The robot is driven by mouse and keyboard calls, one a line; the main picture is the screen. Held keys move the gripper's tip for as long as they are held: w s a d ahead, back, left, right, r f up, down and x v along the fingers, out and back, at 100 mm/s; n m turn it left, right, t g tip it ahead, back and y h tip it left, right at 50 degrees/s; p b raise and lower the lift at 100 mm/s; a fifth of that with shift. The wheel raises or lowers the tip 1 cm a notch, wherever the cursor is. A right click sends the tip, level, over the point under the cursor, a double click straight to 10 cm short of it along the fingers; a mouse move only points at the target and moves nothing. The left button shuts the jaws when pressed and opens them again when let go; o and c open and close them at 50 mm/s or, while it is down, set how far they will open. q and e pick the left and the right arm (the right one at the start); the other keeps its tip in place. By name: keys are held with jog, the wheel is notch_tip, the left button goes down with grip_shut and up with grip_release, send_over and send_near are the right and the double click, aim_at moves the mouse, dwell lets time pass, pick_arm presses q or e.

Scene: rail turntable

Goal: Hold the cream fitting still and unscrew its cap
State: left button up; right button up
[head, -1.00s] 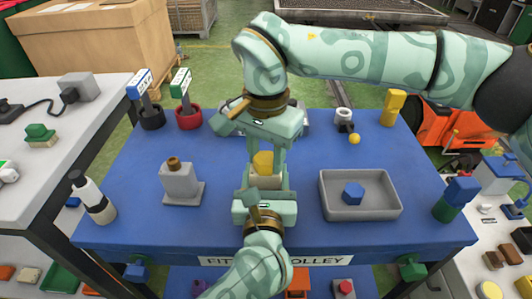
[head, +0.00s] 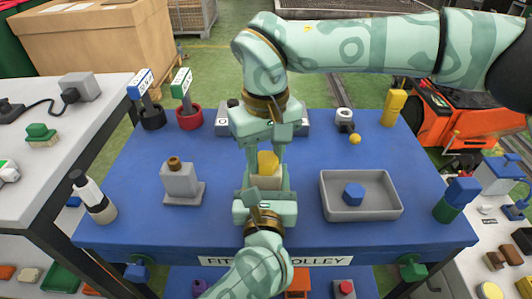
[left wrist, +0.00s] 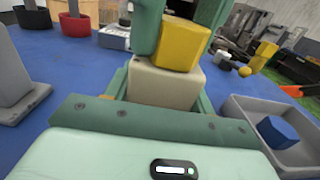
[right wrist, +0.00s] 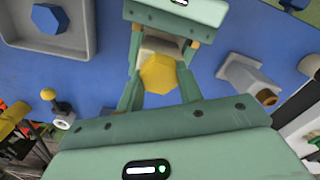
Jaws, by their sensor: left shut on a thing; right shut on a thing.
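The cream fitting (head: 264,177) is a block near the middle of the blue table. It also shows in the left wrist view (left wrist: 165,86) and the right wrist view (right wrist: 158,44). My left gripper (head: 266,184) is shut on it from the front, one finger on each side. The yellow six-sided cap (head: 268,161) sits on top of the fitting, large in the left wrist view (left wrist: 179,44) and the right wrist view (right wrist: 158,73). My right gripper (head: 266,154) points down from above and is shut on the cap. The thread is hidden.
A grey tray (head: 330,208) with a blue hexagonal piece (head: 353,194) stands to the right. A grey block with a brown top (head: 180,182) stands left, and a white bottle (head: 92,198) farther left. A grey device (head: 297,118) lies behind my right gripper.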

jog(key=o, duration=1.1)
jog(key=shift+o, duration=0.4)
jog(key=shift+r, duration=2)
